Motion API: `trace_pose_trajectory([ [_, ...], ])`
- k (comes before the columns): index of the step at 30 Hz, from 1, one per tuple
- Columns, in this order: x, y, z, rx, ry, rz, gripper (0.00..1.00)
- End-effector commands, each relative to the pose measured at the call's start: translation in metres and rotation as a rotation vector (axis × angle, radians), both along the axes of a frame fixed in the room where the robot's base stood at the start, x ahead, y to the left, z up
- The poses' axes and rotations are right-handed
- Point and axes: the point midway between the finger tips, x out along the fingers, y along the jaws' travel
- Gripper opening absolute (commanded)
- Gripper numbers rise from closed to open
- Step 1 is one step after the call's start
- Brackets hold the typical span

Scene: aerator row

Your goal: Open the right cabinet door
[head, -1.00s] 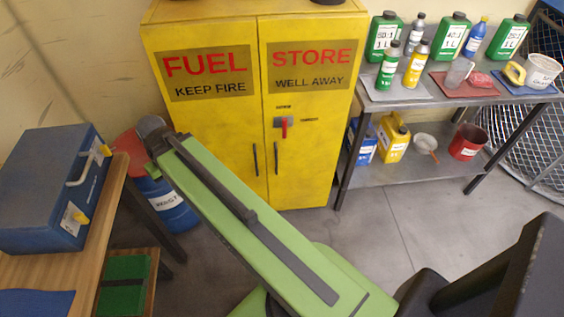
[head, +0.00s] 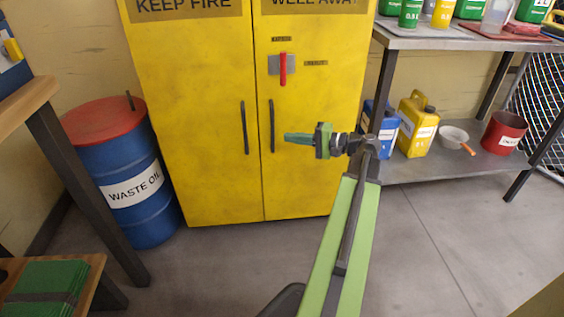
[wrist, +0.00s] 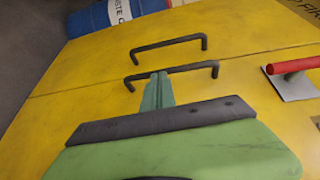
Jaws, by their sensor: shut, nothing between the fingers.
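The yellow fuel cabinet has two doors, and both look shut. The right door (head: 318,165) carries a dark vertical bar handle (head: 272,127) beside the centre seam, and the left door has a matching handle (head: 244,127). A red lever (head: 283,69) on a grey plate sits upright above the right handle. My gripper (head: 287,138) is shut and empty, just right of the right handle and pointing left towards it. In the wrist view, my fingertips (wrist: 158,76) overlap the nearer handle (wrist: 190,68); I cannot tell whether they touch. The red lever (wrist: 292,66) shows at the right there.
A blue waste oil drum (head: 130,180) stands left of the cabinet. A metal shelf table (head: 440,170) stands on the right, with a yellow can (head: 415,125) and a red pot (head: 503,133) on its lower shelf. The floor before the cabinet is clear.

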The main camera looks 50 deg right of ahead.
Motion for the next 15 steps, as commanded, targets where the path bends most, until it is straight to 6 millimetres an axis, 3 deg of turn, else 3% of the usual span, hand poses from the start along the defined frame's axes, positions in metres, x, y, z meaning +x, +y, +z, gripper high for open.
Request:
trace_pose_trajectory([
  [1, -0.014, -0.017, -0.017, 0.014, -0.035, -0.033, 0.0],
  [6, -0.036, -0.039, -0.01, 0.035, -0.095, -0.08, 0.0],
  [11, -0.034, -0.038, -0.006, 0.037, -0.098, -0.08, 0.0],
  [15, -0.016, -0.031, -0.006, 0.036, -0.097, -0.078, 0.0],
])
